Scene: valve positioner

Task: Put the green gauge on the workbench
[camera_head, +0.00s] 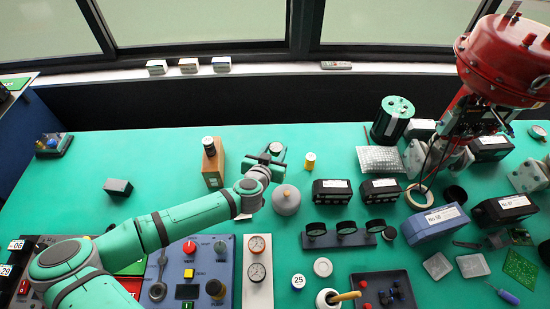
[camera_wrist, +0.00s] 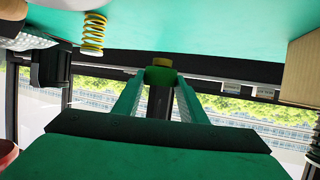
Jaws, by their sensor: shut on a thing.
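My gripper (camera_head: 268,160) is over the middle of the green workbench (camera_head: 100,160), just right of the wooden block. In the wrist view my gripper (camera_wrist: 160,88) has its fingers closed around a small green piece with a yellowish end and a dark part behind, which I take as the green gauge (camera_wrist: 160,76). In the head view the held gauge (camera_head: 277,148) shows as a small grey round part at the fingertips. Its dial cannot be read, and the fingers partly hide it. I cannot tell whether it touches the bench.
A wooden block (camera_head: 212,163) stands left of my gripper. A grey domed part (camera_head: 286,200) is just below it, and a yellow spring (camera_head: 310,161) is to the right. Black boxes (camera_head: 331,191) and a red valve actuator (camera_head: 505,60) crowd the right. The bench's back left is mostly clear.

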